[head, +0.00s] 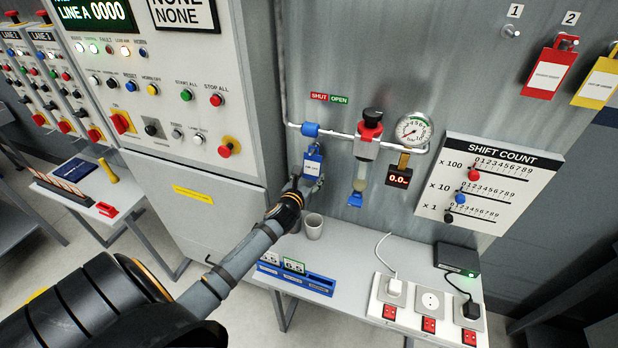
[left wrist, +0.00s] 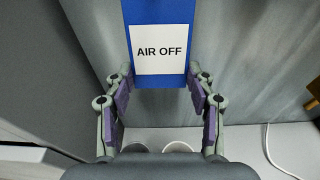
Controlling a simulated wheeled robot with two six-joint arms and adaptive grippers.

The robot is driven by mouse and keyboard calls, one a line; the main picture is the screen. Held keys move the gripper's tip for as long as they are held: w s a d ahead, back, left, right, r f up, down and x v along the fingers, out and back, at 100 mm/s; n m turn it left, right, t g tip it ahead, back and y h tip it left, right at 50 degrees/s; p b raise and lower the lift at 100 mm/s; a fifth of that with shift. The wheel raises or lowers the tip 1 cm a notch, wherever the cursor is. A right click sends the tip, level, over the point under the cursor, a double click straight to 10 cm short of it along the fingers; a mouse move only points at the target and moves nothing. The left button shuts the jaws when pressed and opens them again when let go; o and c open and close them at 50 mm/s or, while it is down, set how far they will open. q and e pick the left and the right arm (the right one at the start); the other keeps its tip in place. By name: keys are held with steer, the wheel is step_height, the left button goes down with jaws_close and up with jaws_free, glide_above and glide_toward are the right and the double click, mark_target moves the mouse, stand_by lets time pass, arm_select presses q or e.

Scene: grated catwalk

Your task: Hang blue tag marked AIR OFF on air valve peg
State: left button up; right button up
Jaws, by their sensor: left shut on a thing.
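The blue tag (head: 313,163) with a white label hangs upright in my left gripper (head: 305,186), just below the blue air valve (head: 310,130) on the wall pipe. In the left wrist view the blue tag (left wrist: 160,50) reads AIR OFF and sits between the two finger pads of my left gripper (left wrist: 160,95), which is shut on its lower part. The tag's top edge is cut off in that view. In the head view the tag's top is close under the valve; I cannot tell whether they touch. I cannot make out the peg. My right gripper is out of view.
A regulator with a red collar (head: 369,130) and a gauge (head: 412,130) stand right of the valve. A grey cup (head: 313,226) and a blue rack (head: 296,280) are on the bench below. A grey control cabinet (head: 190,200) stands to the left. Red and yellow tags hang upper right.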

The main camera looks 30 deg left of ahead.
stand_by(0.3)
arm_select(q)
steer(key=o, duration=1.1)
steer(key=shift+c, duration=0.2)
steer(key=v, duration=1.2)
